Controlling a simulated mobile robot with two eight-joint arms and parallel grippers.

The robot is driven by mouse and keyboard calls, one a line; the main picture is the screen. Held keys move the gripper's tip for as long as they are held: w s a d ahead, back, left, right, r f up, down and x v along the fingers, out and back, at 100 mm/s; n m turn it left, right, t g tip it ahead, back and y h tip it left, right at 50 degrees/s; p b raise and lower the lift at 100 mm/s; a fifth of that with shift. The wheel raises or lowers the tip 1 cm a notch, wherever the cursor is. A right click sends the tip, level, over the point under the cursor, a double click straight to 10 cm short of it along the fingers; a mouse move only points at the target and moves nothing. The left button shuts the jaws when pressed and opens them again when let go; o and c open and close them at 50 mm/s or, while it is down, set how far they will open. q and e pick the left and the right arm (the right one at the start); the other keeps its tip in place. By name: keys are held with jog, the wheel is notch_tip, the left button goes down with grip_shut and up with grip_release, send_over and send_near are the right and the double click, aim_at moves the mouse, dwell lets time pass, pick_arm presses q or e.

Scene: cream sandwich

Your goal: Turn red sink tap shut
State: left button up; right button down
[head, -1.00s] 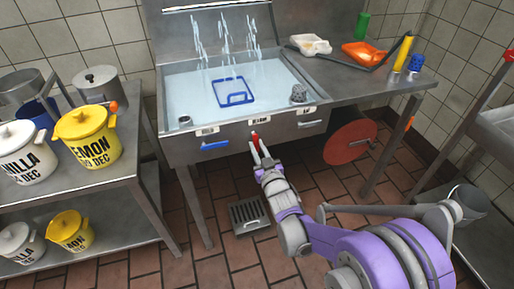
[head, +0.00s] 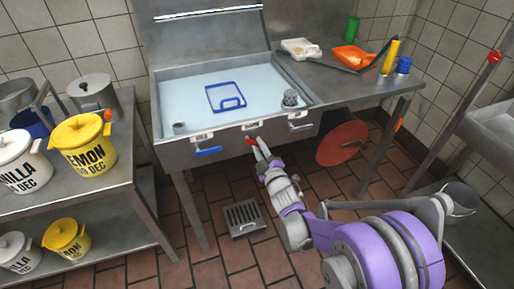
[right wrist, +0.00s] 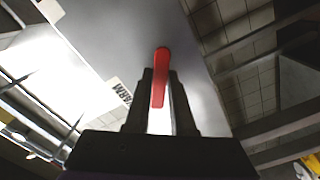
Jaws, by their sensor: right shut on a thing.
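The red tap handle (head: 249,141) is on the front panel of the steel sink (head: 205,165), between a blue handle (head: 208,151) and a pale handle (head: 301,127). My right gripper (head: 261,147) is shut on the red handle. In the right wrist view the red handle (right wrist: 160,80) sits between the dark fingers of my right gripper (right wrist: 161,100). In the head view the red handle lies slanted towards the left. No water jets show over the sink. My left gripper is not in view.
A blue frame (head: 226,97) lies in the sink basin. An orange tray (head: 351,58) and a yellow bottle (head: 390,57) stand on the right worktop. Yellow and white pots crowd the left shelf unit. A red disc (head: 342,143) is below the sink, right of my arm.

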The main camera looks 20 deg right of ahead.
jog(key=shift+d+r+n+p, duration=0.1)
jog(key=shift+r+n+p, duration=0.25)
jog(key=shift+n, duration=0.8)
jog(key=shift+d+r+n+p, duration=0.1)
jog(key=shift+r+n+p, duration=0.25)
jog(key=shift+n, duration=0.85)
jog(key=shift+d+r+n+p, duration=0.1)
jog(key=shift+r+n+p, duration=0.2)
jog(key=shift+n, duration=0.85)
jog(key=c, duration=0.8)
grip_release()
jog(key=shift+r, duration=0.1)
jog(key=shift+o, duration=0.2)
jog(key=s, duration=1)
jog(key=shift+s+d, duration=0.2)
jog(key=shift+s, duration=0.2)
